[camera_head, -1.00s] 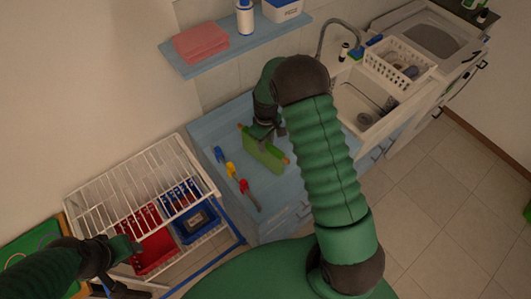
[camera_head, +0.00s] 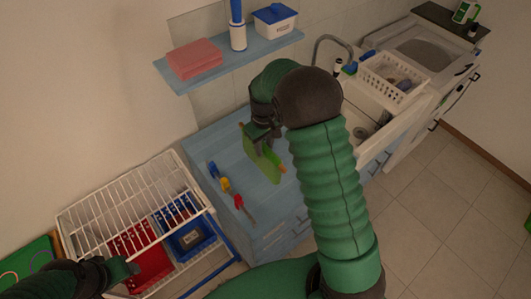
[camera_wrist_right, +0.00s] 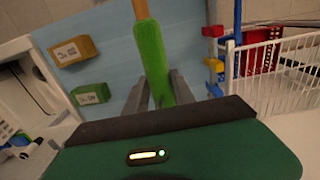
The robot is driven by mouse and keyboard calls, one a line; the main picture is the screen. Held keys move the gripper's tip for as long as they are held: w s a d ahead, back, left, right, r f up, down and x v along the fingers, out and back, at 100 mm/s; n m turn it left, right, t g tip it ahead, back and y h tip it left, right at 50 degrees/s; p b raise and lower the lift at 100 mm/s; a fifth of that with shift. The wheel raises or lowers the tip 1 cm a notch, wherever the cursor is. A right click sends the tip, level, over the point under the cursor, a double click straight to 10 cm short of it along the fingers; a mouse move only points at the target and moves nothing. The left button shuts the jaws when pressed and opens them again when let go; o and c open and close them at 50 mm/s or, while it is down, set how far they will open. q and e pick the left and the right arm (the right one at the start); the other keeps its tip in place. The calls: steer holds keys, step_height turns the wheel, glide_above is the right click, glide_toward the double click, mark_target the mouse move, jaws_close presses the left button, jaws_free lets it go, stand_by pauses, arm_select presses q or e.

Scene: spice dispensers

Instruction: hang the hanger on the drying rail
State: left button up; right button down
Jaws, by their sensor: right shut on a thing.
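A green piece with orange ends (camera_head: 262,163), which I take for the hanger, is in my right gripper (camera_head: 264,132). In the right wrist view the green piece (camera_wrist_right: 152,58) runs between the two fingers, which are shut on it. It is over the blue counter (camera_head: 215,143); I cannot tell whether it touches the top. A white wire drying rack (camera_head: 130,205) stands at the lower left, with a blue bar (camera_head: 222,238) along its front. I cannot tell which bar is the drying rail. My left gripper (camera_head: 122,270) is by the rack's front; its jaw opening is unclear.
Red and blue trays (camera_head: 190,240) show under the rack's wires. A wall shelf (camera_head: 225,60) with pink cloths is behind. The sink (camera_head: 365,115) is on the right.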

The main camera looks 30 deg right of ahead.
mark_target(264, 161)
steer(key=f, duration=0.2)
steer(key=f+p, duration=0.1)
steer(key=f, duration=0.2)
steer(key=f+p, duration=0.1)
steer(key=f, duration=0.2)
steer(key=shift+w+d+f, duration=0.2)
steer(key=shift+w+d, duration=0.1)
steer(key=shift+d, duration=0.05)
steer(key=shift+a+f, duration=0.1)
steer(key=shift+f, duration=0.2)
steer(key=shift+s+a+r, duration=0.1)
steer(key=shift+s+a, duration=0.05)
steer(key=shift+a, duration=0.05)
steer(key=shift+f, duration=0.2)
steer(key=c, duration=1.3)
jaws_free()
steer(key=shift+o, duration=1.2)
steer(key=shift+d, duration=0.15)
arm_select(q)
steer(key=shift+w+d+r, duration=0.1)
steer(key=shift+d+r, duration=0.1)
steer(key=shift+r, duration=0.4)
steer(key=shift+w+d+r, duration=0.1)
steer(key=shift+d+r, duration=0.1)
steer(key=shift+r, duration=0.4)
arm_select(e)
steer(key=shift+d, duration=0.1)
